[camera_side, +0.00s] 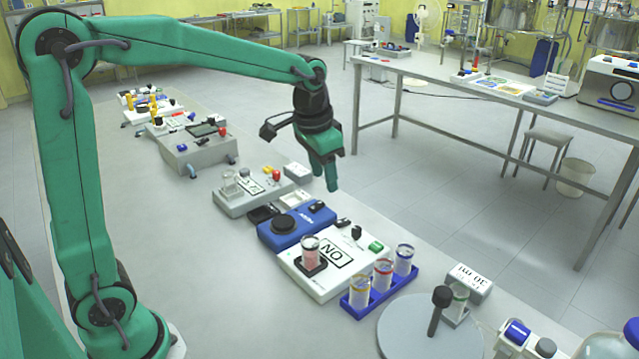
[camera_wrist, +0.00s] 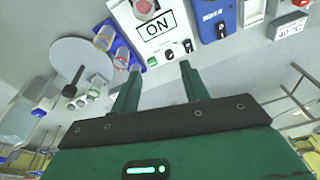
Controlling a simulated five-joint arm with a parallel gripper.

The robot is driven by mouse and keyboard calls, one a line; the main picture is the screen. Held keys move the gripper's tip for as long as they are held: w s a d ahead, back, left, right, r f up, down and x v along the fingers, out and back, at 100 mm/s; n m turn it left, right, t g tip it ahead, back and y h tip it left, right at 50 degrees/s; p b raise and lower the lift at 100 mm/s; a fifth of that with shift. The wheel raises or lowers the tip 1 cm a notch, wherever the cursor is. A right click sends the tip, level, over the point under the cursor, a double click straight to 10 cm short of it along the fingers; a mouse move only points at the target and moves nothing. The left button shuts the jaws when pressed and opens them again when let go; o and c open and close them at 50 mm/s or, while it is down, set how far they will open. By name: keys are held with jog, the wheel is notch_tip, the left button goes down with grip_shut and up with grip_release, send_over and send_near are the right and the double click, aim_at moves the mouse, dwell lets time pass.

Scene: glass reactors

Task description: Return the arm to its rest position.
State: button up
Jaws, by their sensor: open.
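My arm is green and reaches out over the grey bench (camera_side: 140,240) in the side view. My gripper (camera_side: 328,182) points down in the air near the bench's right edge, beside the blue device and apart from it. In the wrist view my gripper (camera_wrist: 158,82) has its two green fingers spread with nothing between them. Beyond the fingertips is the white device with the ON label (camera_wrist: 168,30). It also shows in the side view (camera_side: 330,262), with a beaker of pink liquid (camera_side: 310,256) on it.
A blue rack (camera_side: 368,290) with 3 tubes stands beside the white device. A grey disc (camera_side: 415,325) with a dark knob is near the front. The blue device (camera_side: 290,228) and several other instruments line the bench. The bench's left part is clear.

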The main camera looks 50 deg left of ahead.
jog(key=s+r+n+t, duration=0.1)
jog(key=s+n+t, duration=0.1)
jog(key=s, duration=1.8)
jog(key=shift+a+n+t, duration=0.2)
jog(key=shift+n+t, duration=0.1)
jog(key=shift+t, duration=0.4)
jog(key=shift+r, duration=0.1)
jog(key=shift+c, duration=0.5)
